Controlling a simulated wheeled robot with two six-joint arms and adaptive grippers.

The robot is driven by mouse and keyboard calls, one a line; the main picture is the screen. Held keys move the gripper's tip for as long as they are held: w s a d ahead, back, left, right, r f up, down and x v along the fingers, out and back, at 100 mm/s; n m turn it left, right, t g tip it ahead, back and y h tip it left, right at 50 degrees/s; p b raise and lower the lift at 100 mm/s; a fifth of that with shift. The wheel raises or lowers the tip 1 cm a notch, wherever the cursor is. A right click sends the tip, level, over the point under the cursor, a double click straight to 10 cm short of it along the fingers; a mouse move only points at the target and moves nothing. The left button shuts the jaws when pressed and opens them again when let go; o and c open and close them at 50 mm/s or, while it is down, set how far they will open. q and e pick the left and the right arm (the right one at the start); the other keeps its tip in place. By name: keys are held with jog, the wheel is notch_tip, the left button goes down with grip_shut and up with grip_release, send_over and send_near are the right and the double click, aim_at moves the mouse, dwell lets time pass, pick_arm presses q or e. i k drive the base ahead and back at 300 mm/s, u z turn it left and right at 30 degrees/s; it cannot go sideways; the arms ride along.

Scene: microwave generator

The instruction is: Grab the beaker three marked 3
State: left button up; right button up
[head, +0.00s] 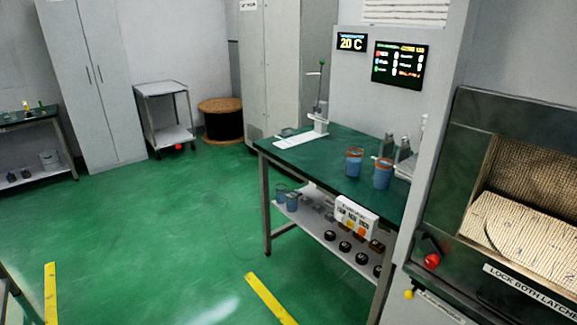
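Two blue beakers with orange-brown rims stand upright on the green-topped bench: a left beaker (354,164) and a right beaker (382,176), a little nearer to me. Two more bluish beakers stand close together at the left end of the bench's lower shelf: a rear one (281,192) and a front one (292,202). No number is readable on any of them, so I cannot tell which is marked 3. Neither of my grippers is in view.
The green bench (310,165) carries a stand (320,105) at its far end. A grey cabinet with a hatch (480,120) blocks the right. A cart (162,90) and a cable drum (221,119) stand behind. The green floor (160,220) is clear.

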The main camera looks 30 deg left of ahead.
aim_at(352, 163)
jog(key=u, duration=1.6)
jog(key=i, duration=4.4)
jog(key=z, duration=3.9)
